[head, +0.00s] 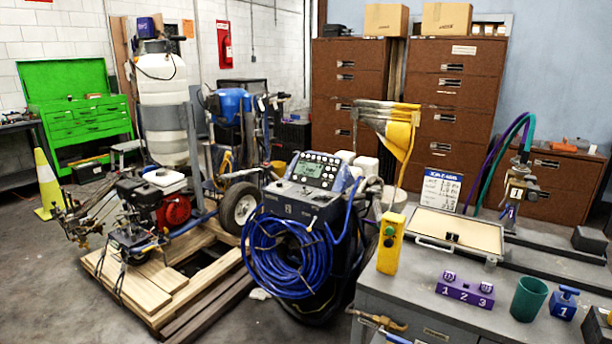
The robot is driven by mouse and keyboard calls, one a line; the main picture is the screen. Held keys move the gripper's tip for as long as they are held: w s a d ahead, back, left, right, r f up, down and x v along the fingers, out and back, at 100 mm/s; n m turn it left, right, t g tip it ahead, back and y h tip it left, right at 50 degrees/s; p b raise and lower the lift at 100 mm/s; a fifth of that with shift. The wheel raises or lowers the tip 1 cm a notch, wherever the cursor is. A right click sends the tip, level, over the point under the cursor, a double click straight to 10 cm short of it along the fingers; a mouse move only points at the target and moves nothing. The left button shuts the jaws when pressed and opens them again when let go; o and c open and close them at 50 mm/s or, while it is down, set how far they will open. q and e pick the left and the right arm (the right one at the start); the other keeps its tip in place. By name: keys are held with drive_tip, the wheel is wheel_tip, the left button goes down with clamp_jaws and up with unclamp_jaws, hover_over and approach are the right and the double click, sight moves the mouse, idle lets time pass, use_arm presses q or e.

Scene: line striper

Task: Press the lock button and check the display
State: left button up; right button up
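A blue-grey console (300,200) stands on the floor at the centre, with a coil of blue hose (285,262) on its front. Its sloped top carries a control panel (315,170) with a small greenish display (312,169) and several small buttons. The display's text is too small to read. A yellow control box (390,243) stands upright on the grey bench's near left corner, with a green button (389,231) and a darker button below it. I cannot tell which button is the lock button. Neither of my grippers is in view.
The grey bench (440,300) holds a flat tray-like case (458,235), a purple numbered block (465,289) and a green cup (529,299). A line striper with a white tank (163,105) stands on a wooden pallet (135,283) at left. Open floor lies at the lower left.

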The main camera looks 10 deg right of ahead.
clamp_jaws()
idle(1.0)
